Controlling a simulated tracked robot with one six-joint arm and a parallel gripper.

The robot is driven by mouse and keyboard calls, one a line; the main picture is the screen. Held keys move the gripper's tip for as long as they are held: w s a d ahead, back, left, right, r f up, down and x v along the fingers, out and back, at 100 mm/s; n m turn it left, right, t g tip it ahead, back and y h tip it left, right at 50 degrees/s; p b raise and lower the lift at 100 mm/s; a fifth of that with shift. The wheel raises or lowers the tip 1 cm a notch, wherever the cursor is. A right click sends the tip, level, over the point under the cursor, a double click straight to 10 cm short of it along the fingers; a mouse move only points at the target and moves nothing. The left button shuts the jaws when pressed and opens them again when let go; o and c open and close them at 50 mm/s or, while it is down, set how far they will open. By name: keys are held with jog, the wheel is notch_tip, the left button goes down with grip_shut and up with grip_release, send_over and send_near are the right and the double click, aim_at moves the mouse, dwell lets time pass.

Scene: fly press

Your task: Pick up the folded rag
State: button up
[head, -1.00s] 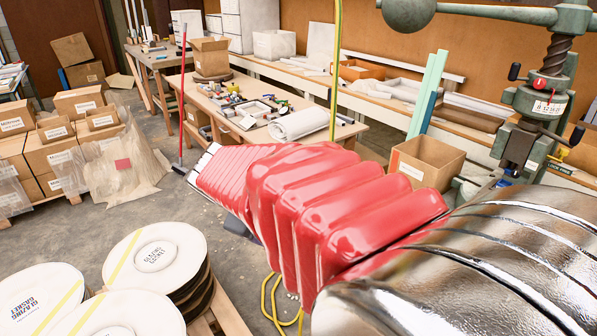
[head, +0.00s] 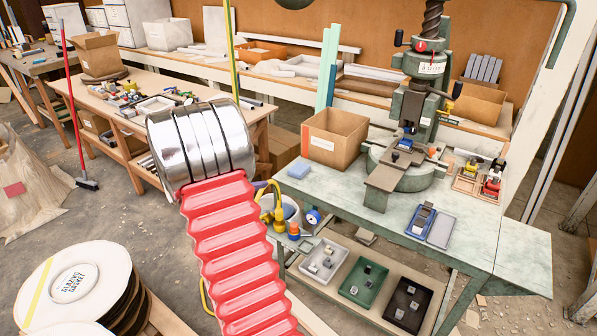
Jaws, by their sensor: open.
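A small blue folded rag (head: 298,170) lies flat near the back left corner of the green press table (head: 345,205). It sits in front of an open cardboard box and apart from it. My arm, with red ribbed sleeve and shiny metal cover, rises through the lower middle, left of the rag. My gripper's fingers do not show in the head view. I cannot see where they are relative to the rag.
The fly press (head: 405,170) stands right of the rag. The open cardboard box (head: 333,140) is behind it. A yellow item (head: 274,208) is near the table's left edge. Trays (head: 362,280) sit on the lower shelf. Round stacked discs (head: 75,285) stand at lower left.

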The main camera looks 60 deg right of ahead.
jog(key=s+d+f+n+h, duration=0.1)
jog(key=d+f+n, duration=0.3)
jog(key=d+f, duration=0.5)
jog(key=shift+s+d+f+n, duration=0.25)
jog(key=shift+d+f+n, duration=0.15)
jog(key=shift+d, duration=0.55)
send_near(294, 174)
jog(key=shift+x, duration=1.7)
jog(key=shift+w+f, duration=0.1)
jog(key=shift+f, duration=0.1)
jog(key=shift+x, duration=2.5)
jog(key=shift+r, duration=0.15)
jog(key=shift+c, duration=0.5)
jog(key=c, duration=1)
